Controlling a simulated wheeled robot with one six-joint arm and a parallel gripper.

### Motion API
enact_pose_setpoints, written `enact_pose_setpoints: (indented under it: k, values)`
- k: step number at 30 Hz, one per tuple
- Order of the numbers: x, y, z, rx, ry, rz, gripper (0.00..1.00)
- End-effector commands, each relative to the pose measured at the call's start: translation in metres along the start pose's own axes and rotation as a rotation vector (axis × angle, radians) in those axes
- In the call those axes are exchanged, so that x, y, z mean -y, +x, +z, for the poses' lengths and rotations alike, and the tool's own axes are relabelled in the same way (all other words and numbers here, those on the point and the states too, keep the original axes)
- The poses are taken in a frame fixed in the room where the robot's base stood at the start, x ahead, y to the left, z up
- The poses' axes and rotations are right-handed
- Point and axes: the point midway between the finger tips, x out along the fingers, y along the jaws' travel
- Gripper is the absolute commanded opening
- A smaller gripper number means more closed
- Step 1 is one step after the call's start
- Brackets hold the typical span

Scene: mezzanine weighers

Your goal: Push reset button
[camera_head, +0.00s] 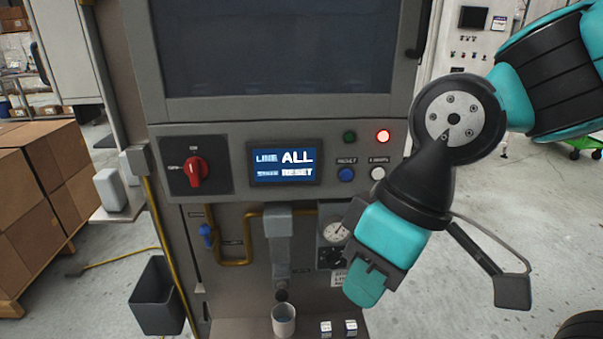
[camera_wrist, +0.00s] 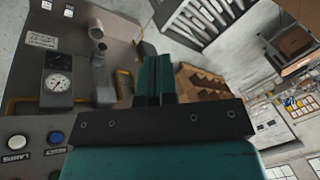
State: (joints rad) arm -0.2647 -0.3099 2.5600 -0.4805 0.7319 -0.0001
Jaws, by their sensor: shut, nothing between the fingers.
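The blue button (camera_head: 346,174) sits on the grey control panel (camera_head: 222,133), right of the display, with a small label above that seems to read RESET. It also shows in the wrist view (camera_wrist: 57,137). A white button (camera_head: 377,173) is right of it, labelled LAMPS in the wrist view. My gripper (camera_head: 362,288) is shut and empty. It points down in front of the machine, below and slightly right of the blue button, and apart from it. In the wrist view, the closed fingers (camera_wrist: 155,78) lie right of both buttons.
The display (camera_head: 284,164) shows the words ALL and RESET. A red lamp (camera_head: 383,136) is lit beside a dark green one (camera_head: 349,137). A red rotary switch (camera_head: 195,171) is at left. A gauge (camera_head: 335,232), a spout and a cup (camera_head: 284,320) are below the panel.

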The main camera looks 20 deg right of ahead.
Motion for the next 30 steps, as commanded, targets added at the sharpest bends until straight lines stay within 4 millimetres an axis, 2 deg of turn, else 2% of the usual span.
enact_pose_setpoints:
  k: [5,8,12,18,23,30]
  values:
    - [-0.007,-0.002,-0.009,0.019,0.039,0.022,0.0]
    - [-0.019,-0.001,-0.022,0.051,0.096,0.067,0.0]
    - [-0.046,0.007,-0.039,0.108,0.185,0.186,0.0]
    - [-0.09,0.022,-0.051,0.183,0.243,0.422,0.0]
    - [-0.122,0.026,-0.054,0.227,0.215,0.637,0.0]
    - [-0.161,0.02,-0.058,0.258,0.041,0.963,0.0]
